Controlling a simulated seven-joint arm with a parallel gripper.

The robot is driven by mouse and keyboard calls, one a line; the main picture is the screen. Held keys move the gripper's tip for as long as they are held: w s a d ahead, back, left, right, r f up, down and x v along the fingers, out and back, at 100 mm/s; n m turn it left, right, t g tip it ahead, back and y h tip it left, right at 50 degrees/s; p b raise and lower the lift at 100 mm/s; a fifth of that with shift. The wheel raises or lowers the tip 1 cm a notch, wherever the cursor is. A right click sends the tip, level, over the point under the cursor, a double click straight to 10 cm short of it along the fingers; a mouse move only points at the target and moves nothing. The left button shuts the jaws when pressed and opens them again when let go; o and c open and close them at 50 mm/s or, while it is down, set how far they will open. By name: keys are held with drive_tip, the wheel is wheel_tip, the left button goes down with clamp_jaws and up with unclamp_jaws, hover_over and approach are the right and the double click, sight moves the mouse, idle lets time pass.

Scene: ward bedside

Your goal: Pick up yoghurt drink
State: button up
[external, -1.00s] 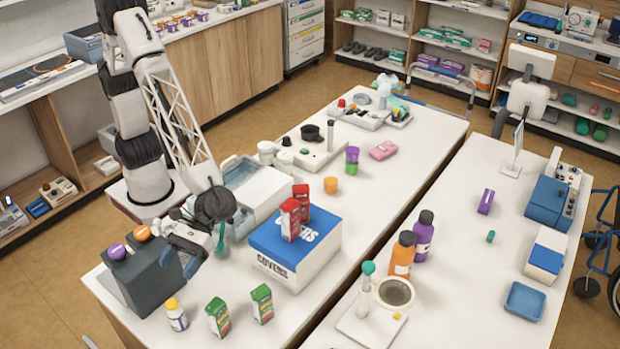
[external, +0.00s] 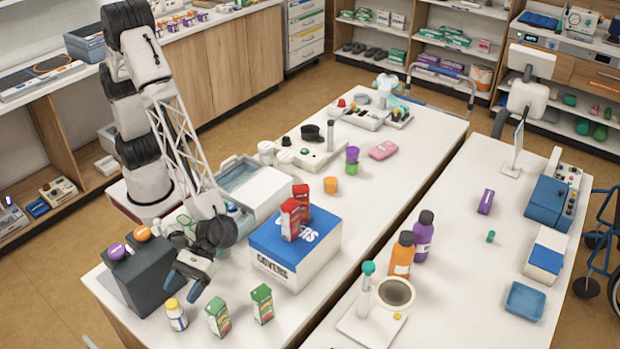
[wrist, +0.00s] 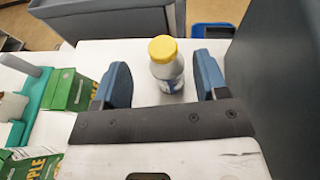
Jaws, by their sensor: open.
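The yoghurt drink (external: 177,316) is a small white bottle with a yellow cap and a blue label. It stands upright on the front left of the white table. In the wrist view the bottle (wrist: 166,66) shows between and a little beyond the two blue fingertips, apart from both. My gripper (external: 190,284) is open and empty, just above and behind the bottle in the external view. In the wrist view my gripper (wrist: 163,82) has one finger on each side of the bottle's line.
A dark grey box (external: 146,278) with round-topped items stands close beside the bottle. Green juice cartons (external: 218,317) (external: 262,304) stand to its right. A blue and white covers box (external: 296,254) carries red cartons (external: 290,220). The table's front edge is near.

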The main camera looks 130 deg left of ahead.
sight(173, 300)
drive_tip(key=shift+d+f, duration=0.15)
drive_tip(key=shift+d, duration=0.4)
drive_tip(key=shift+x, duration=2.6)
drive_tip(key=shift+s, duration=0.1)
drive_tip(key=c, duration=1)
drive_tip(key=shift+c, duration=0.2)
wheel_tip(173, 300, up, 10)
